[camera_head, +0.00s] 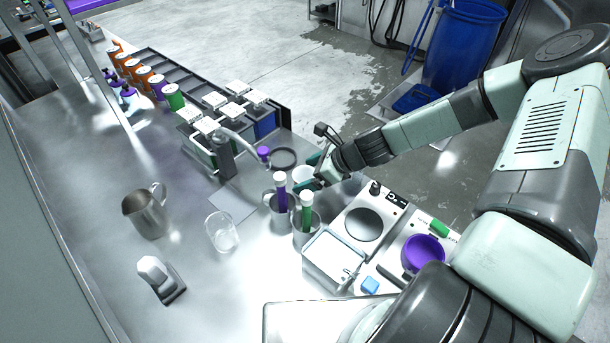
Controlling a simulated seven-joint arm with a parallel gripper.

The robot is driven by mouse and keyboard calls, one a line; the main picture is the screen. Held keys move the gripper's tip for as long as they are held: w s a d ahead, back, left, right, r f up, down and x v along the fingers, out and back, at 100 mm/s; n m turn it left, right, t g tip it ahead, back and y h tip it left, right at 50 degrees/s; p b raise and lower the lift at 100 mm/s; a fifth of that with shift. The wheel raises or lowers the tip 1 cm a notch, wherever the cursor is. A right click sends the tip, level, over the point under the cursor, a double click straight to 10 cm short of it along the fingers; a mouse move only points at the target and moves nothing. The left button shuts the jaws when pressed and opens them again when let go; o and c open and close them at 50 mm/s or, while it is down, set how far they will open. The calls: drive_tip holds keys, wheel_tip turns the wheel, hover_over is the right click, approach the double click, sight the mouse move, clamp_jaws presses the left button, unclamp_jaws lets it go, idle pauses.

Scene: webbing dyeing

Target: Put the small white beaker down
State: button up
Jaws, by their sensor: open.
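The small white beaker (302,175) stands upright on the steel bench, as far as I can see, behind the metal cups. My gripper (312,173) reaches in from the right at bench height. Its teal fingers are open, one on the far side of the beaker and one on the near side. I cannot tell whether either finger touches it. The beaker's base is partly hidden by the purple-filled tube and the green-filled tube in front.
Close in front are metal cups holding a purple tube (281,192) and a green tube (306,212). A hotplate (364,224), a steel tray (333,258) and a purple bowl (422,254) stand nearby. A clear beaker (221,232) and metal pitcher (146,211) stand left, with free bench around them.

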drive_tip(key=v, duration=1)
drive_tip(key=shift+d+r, duration=0.15)
drive_tip(key=shift+d, duration=0.05)
drive_tip(key=shift+o, duration=0.3)
